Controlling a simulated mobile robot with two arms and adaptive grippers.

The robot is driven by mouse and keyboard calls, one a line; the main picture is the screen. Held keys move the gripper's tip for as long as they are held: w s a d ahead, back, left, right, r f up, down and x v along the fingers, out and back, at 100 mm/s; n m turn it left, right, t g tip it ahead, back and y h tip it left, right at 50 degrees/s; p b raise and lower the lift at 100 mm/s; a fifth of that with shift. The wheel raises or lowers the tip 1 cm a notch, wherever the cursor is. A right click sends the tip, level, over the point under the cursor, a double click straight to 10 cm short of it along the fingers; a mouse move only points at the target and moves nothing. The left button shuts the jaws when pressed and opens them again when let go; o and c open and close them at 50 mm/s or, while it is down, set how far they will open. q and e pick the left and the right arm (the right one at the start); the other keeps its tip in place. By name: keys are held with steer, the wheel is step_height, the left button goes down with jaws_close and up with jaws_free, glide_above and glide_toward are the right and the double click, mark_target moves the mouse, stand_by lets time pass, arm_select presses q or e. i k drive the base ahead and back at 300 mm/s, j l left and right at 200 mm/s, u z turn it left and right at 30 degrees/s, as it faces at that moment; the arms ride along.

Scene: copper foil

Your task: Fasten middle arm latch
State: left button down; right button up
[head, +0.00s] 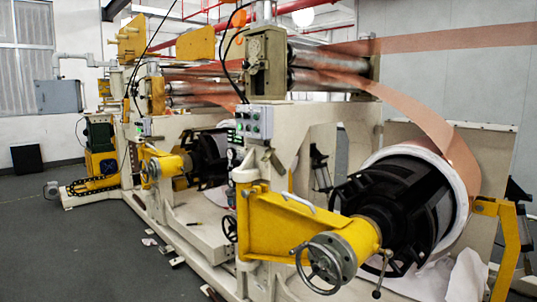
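Yellow support arms stand along a beige copper foil machine. The nearest yellow arm (285,226) reaches right to the hub of a large black reel (392,205). A grey handle (298,203) lies along its top, and a handwheel (320,262) is at its outer end. A second yellow arm (165,163), further back and left, reaches to another black reel (212,155). I take this one for the middle arm, but cannot be sure. It is small in view, and I cannot make out its latch or whether it is fastened. Neither gripper shows.
A control box (253,122) with buttons sits above the nearest arm. Copper foil (425,115) runs from the near reel to rollers. A yellow bracket (503,235) stands at right. Small scraps (150,241) lie by the base. The grey floor (70,255) at left is mostly clear.

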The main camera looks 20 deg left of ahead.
mark_target(270, 153)
steer(key=i+l, duration=0.5)
steer(key=i+l+u, duration=0.1)
steer(key=i+l, duration=0.35)
steer(key=i, duration=0.3)
